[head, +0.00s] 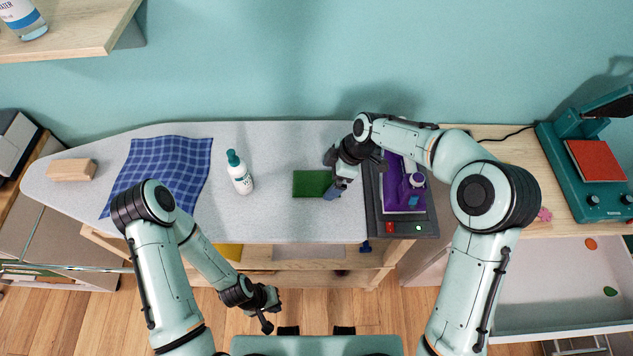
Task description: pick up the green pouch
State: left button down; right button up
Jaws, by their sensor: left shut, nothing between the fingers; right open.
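The green pouch (309,184) lies flat on the grey tabletop (280,222), near the middle of the head view. My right gripper (334,184) is at the pouch's right end, with its fingers pointing down. It is open and hides part of that end. I cannot tell whether the fingers touch the pouch. My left gripper (268,310) hangs low in front of the table, over the floor, shut and empty.
A white bottle with a teal cap (240,175) stands left of the pouch. A blue checked cloth (165,168) and a wooden block (72,169) lie further left. A dark machine with a purple top (403,185) stands close on the right. An open drawer (560,285) is at far right.

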jog(key=shift+x, duration=0.9)
jog(key=shift+r, duration=0.1)
jog(key=c, duration=0.8)
jog(key=shift+o, duration=0.2)
jog(key=shift+r, duration=0.15)
